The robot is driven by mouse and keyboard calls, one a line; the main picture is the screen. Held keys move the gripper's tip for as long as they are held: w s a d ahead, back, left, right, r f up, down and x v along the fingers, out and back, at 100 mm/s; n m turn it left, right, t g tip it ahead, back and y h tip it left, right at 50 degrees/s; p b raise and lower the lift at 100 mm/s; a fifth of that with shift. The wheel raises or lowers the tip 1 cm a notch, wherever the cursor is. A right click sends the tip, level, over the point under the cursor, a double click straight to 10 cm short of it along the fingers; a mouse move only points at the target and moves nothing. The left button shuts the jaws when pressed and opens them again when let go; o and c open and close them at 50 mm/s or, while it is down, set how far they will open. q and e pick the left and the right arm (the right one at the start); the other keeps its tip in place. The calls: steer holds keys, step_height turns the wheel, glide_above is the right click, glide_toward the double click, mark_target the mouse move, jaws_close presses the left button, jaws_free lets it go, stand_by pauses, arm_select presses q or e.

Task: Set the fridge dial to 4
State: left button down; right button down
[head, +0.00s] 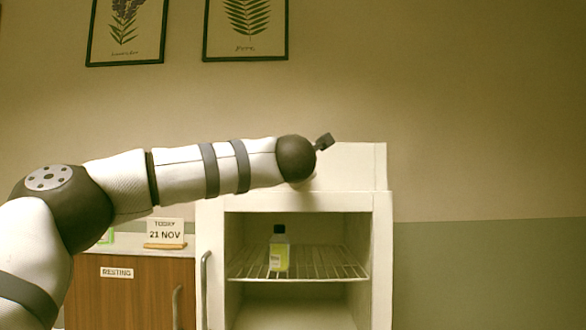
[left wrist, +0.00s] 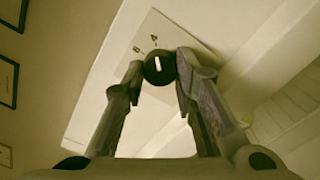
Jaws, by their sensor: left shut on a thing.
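The white fridge (head: 383,265) stands in the middle of the head view, with its inside showing. In the left wrist view its dial (left wrist: 159,68) is a round black knob with a white mark. The mark points up and slightly left, roughly toward a printed numeral that looks like 4 (left wrist: 153,37). Another numeral (left wrist: 137,48), too small to read surely, is to its left. My left gripper (left wrist: 157,76) is shut on the dial, one finger on each side. My right gripper is not in view.
A wooden cabinet (head: 135,300) marked RESTING is to the left, with a date sign (head: 165,232) reading 21 NOV on top. Framed prints hang above.

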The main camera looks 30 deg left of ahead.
arm_select(q)
steer(key=shift+r, duration=0.1)
stand_by(0.4)
steer(key=c, duration=1.3)
jaws_free()
steer(key=v, duration=1.2)
steer(key=shift+s, duration=0.1)
